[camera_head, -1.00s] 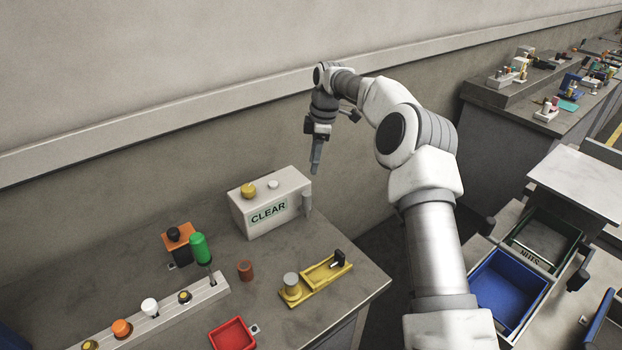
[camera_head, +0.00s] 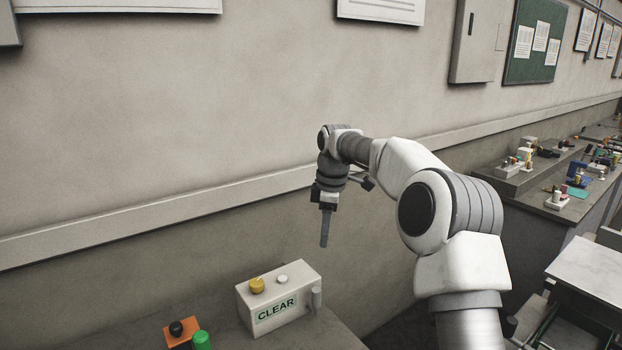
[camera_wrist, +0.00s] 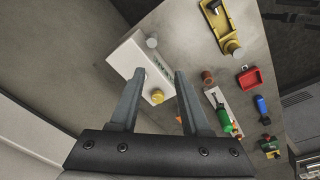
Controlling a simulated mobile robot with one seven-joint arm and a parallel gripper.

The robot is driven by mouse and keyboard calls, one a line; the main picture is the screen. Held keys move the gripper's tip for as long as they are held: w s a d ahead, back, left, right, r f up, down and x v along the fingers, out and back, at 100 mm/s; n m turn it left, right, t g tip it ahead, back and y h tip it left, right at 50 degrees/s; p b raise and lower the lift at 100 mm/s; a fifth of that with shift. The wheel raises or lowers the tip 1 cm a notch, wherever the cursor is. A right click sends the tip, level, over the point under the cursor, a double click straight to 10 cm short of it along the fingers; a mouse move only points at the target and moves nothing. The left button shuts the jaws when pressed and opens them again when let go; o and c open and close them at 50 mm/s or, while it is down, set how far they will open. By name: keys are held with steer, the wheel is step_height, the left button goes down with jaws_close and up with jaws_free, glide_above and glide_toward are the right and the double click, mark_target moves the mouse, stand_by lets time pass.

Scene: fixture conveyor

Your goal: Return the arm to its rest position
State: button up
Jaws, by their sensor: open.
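My gripper (camera_head: 325,226) hangs pointing down, above and behind the right end of the white CLEAR box in the head view. In the wrist view my gripper (camera_wrist: 158,98) shows two fingers spread apart with nothing between them. My arm is raised and bent, reaching from the lower right toward the wall. The white CLEAR box (camera_head: 279,298) stands on the grey bench with a yellow knob and a white button on top. The box also shows in the wrist view (camera_wrist: 130,62), beyond the fingers.
An orange block with a black knob (camera_head: 180,332) and a green handle (camera_head: 202,341) are at the lower left. The wrist view shows a yellow fixture (camera_wrist: 222,30), a red tray (camera_wrist: 249,78) and a blue item (camera_wrist: 261,104) on the bench. The wall (camera_head: 150,110) stands behind; air around my gripper is clear.

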steer(key=s+d+r+m+t+h, duration=0.1)
steer(key=s+d+r+m, duration=0.25)
steer(key=s+r, duration=0.45)
steer(key=s+d+r+m+t+h, duration=0.15)
steer(key=s+r+m, duration=0.3)
steer(key=s, duration=0.75)
steer(key=s+d+f+m+t+y, duration=0.1)
steer(key=s+d+f+m, duration=0.1)
steer(key=s, duration=0.7)
steer(key=s+d+f+m+t, duration=0.1)
steer(key=s+d+f+m, duration=0.2)
steer(key=s+m, duration=0.3)
steer(key=s+f, duration=0.1)
steer(key=s, duration=0.2)
steer(key=shift+s+f+y, duration=0.35)
steer(key=shift+s+f, duration=0.05)
